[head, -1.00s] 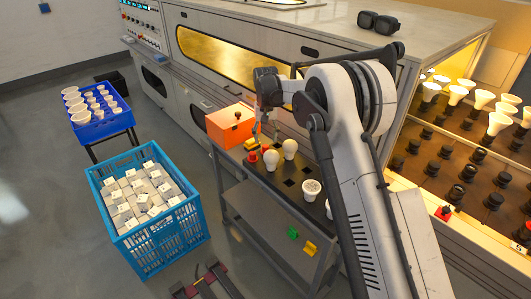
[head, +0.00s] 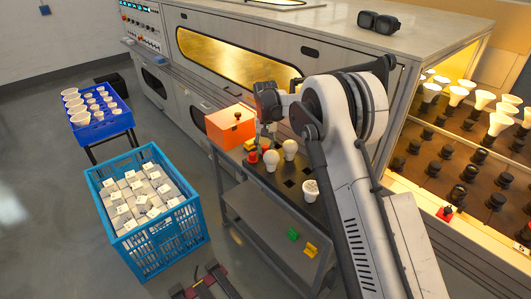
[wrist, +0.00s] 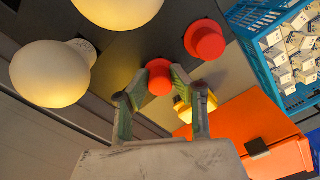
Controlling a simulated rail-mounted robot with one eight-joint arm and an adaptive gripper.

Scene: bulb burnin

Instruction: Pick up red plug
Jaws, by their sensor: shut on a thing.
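My gripper (wrist: 158,82) is shut on a red plug (wrist: 159,72) in the wrist view, with a green-edged finger on each side of it. Whether the plug touches the cart top is unclear. A second red plug (wrist: 205,40) stands just beside it, apart from the fingers; it also shows on the cart in the head view (head: 252,155). In the head view my gripper (head: 263,139) points down over the cart's back left part and partly hides the held plug.
White bulbs (wrist: 50,74) stand close by on the dark cart top. A yellow piece (wrist: 186,110) and an orange box (head: 230,126) are beside the gripper. A blue crate (head: 150,258) of white boxes is on the floor left of the cart (head: 262,212). The oven wall is behind.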

